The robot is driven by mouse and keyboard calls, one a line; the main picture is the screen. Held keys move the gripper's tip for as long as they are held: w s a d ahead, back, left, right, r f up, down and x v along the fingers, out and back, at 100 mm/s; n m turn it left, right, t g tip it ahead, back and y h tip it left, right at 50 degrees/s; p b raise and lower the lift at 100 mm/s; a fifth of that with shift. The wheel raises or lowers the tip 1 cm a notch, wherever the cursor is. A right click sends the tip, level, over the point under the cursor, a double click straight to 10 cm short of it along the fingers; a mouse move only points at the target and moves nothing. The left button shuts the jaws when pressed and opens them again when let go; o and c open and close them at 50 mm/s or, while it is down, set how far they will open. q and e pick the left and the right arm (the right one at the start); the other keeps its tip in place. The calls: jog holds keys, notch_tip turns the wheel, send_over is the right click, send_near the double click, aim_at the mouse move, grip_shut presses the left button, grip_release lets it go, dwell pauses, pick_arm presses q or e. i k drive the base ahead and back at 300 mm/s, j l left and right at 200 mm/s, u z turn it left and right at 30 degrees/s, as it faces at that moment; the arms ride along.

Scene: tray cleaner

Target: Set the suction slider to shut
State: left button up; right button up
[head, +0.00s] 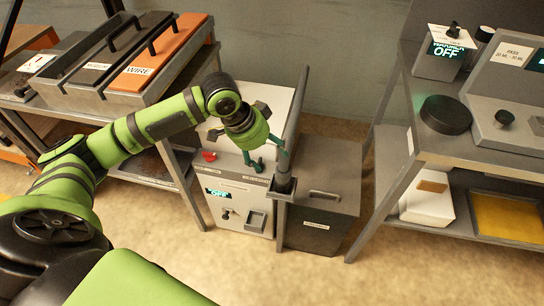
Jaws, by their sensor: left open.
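A white machine cabinet (235,216) with a display reading OFF (217,193) stands on the floor in the middle of the head view. A red knob (209,156) sits on its upper left edge. I cannot make out the suction slider for certain; the gripper covers part of the cabinet top. My right gripper is not in view.
A dark grey bin (320,232) with a slotted lid stands right of the cabinet. A left bench holds bins, one orange and marked WIRE (138,71). A right bench (455,153) carries a black disc (446,114) and devices. Open floor lies in front.

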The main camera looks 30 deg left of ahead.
aim_at(226, 216)
jog(key=u, duration=1.4)
